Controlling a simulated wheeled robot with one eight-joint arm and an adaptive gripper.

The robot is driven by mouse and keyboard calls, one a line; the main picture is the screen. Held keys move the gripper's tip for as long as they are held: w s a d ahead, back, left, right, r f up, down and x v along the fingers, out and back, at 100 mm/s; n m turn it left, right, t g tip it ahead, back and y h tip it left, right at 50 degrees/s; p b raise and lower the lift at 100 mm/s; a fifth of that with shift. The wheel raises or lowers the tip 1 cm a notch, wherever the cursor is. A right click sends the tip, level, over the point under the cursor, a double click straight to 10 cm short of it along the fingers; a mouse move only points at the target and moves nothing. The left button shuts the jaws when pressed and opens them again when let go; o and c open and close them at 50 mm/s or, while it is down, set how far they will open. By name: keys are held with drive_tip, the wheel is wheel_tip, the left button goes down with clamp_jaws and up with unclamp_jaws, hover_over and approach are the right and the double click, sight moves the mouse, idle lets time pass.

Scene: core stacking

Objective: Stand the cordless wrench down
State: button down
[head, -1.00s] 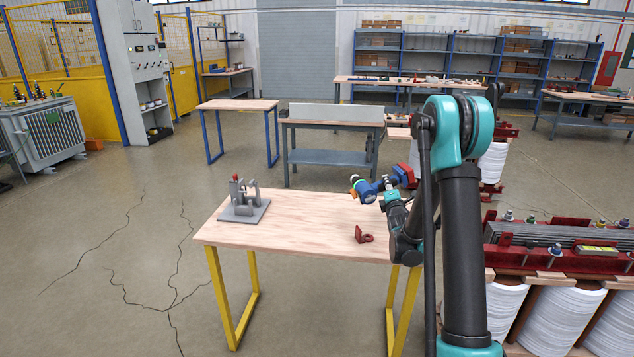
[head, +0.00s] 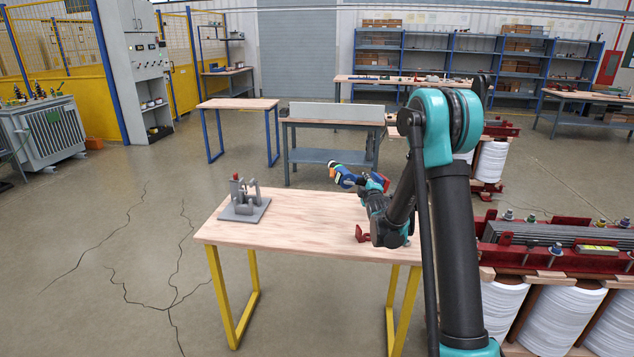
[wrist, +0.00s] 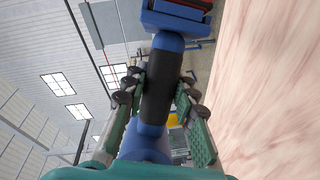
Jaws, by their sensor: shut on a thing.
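The cordless wrench (head: 347,178) is blue with an orange tip at its left end. It is above the far right part of the wooden table (head: 290,225). In the wrist view its black grip (wrist: 160,85) runs up between the fingers, with the blue and red foot at the top and the blue body at the bottom. My gripper (wrist: 158,98) is shut around this grip. In the head view my gripper (head: 372,192) is partly hidden behind my wrist. I cannot tell how far the foot is from the tabletop.
A grey fixture (head: 244,208) with a red top stands on the table's left side. A small red bracket (head: 361,234) is near the front right, partly hidden by my arm. The tabletop between them is clear. A transformer core (head: 565,240) stands to the right.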

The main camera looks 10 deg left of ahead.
drive_tip(key=a+m, duration=0.2)
drive_tip(key=a, duration=0.1)
drive_tip(key=a+m+g+y, duration=0.1)
drive_tip(key=a+m, duration=0.2)
drive_tip(key=w+a+m+g, duration=0.1)
drive_tip(key=a+m, duration=0.1)
drive_tip(key=a, duration=0.1)
drive_tip(key=shift+f+m+y, duration=0.2)
drive_tip(key=shift+m+y, duration=0.1)
drive_tip(key=shift+m, duration=0.1)
drive_tip(key=a+m, duration=0.4)
drive_tip(key=a, duration=0.5)
drive_tip(key=shift+s+a+m+g+y, duration=0.2)
drive_tip(key=shift+s+m+g+y, duration=0.1)
drive_tip(key=shift+f, duration=0.1)
wheel_tip(320, 180, down, 6)
drive_tip(key=shift+f, duration=0.45)
drive_tip(key=c, duration=1.1)
unclamp_jaws()
drive_tip(key=shift+c, duration=0.2)
